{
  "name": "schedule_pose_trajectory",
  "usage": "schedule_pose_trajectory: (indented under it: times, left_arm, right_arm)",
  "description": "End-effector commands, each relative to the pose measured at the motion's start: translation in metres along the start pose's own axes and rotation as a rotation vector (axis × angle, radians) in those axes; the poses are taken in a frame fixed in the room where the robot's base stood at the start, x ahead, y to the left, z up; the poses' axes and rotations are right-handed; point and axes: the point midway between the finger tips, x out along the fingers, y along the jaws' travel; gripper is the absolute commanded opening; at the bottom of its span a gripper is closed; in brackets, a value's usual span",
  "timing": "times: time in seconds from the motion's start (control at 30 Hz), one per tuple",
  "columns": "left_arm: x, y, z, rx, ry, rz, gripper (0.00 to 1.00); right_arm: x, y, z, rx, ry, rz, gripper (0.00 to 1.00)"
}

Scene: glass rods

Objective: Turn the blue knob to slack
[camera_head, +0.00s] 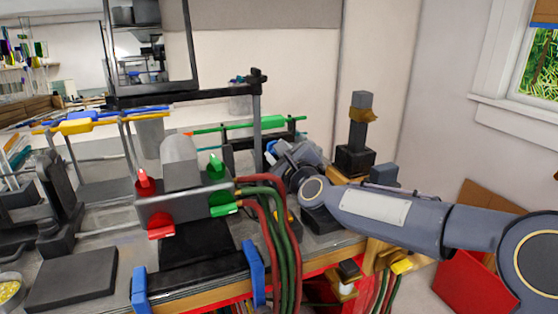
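A small blue part (270,148), which may be the blue knob, shows just left of my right gripper, behind the torch block with the red and green knobs. It is small and partly hidden, so I cannot tell its setting. My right arm comes in from the right, and its gripper (284,158) is at or very close to this blue part. The fingers are dark and partly hidden by the wrist, so I cannot tell whether they are open or touching it. My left gripper is not in view.
The grey torch block (180,205) has red (160,225) and green (222,203) knobs. Red and green hoses (275,225) hang over the bench edge, close to my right wrist. Two blue clamps (255,272) (140,290) stand at the front edge.

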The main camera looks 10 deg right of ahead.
Motion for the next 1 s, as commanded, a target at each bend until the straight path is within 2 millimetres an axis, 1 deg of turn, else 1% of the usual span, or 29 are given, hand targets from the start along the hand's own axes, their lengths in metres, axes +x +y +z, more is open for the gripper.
schedule_pose_trajectory:
  times: [0.03, 0.2, 0.6, 0.8, 1.0]
  left_arm:
    - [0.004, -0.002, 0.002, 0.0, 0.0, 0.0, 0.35]
    - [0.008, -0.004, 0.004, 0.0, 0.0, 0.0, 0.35]
    - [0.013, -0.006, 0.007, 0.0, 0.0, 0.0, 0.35]
    - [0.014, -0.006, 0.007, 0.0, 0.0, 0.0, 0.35]
    - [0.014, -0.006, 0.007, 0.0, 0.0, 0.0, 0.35]
  right_arm:
    - [0.0, 0.002, -0.001, -0.046, -0.002, 0.001, 0.07]
    - [0.0, 0.002, 0.0, -0.208, -0.002, 0.001, 0.07]
    - [0.0, 0.004, -0.001, -0.582, -0.001, 0.002, 0.07]
    - [0.0, 0.004, -0.001, -0.736, -0.001, 0.002, 0.07]
    - [0.0, 0.004, -0.002, -0.847, 0.0, 0.003, 0.07]
